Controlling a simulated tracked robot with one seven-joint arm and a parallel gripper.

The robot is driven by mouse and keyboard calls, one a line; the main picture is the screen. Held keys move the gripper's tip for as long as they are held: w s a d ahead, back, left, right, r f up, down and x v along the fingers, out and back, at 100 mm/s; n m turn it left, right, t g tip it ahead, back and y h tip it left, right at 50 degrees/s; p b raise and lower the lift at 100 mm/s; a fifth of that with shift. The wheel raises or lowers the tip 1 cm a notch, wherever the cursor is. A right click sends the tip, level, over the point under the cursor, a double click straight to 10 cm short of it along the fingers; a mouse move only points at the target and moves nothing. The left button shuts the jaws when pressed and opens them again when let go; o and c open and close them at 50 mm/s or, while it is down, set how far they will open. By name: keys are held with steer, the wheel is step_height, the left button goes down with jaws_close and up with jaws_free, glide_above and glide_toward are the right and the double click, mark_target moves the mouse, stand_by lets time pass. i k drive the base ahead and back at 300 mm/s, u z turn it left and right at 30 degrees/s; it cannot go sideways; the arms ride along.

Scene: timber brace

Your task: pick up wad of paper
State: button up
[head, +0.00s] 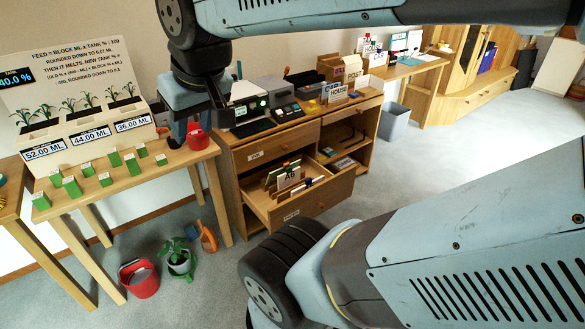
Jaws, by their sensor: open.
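I cannot make out a wad of paper in the head view. My gripper (198,122) is at the upper left of the picture, in front of the right end of the plant table and the left side of the wooden cabinet. Its jaws are apart, and I see nothing held between them. A red object (197,138) shows just below the jaws, at the table's right end; I cannot tell whether they touch. My arm hides part of the wall and cabinet top.
The plant table (150,184) holds several green blocks. A red bucket (139,280) and a potted plant (180,262) stand on the floor. The cabinet (240,160) has an open drawer (318,196) with files. A grey bin (394,122) stands farther back. Open carpet lies to the right.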

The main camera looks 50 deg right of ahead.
mark_target(291, 176)
steer(key=z, duration=0.75)
steer(key=i, duration=1.15)
steer(key=z, duration=0.8)
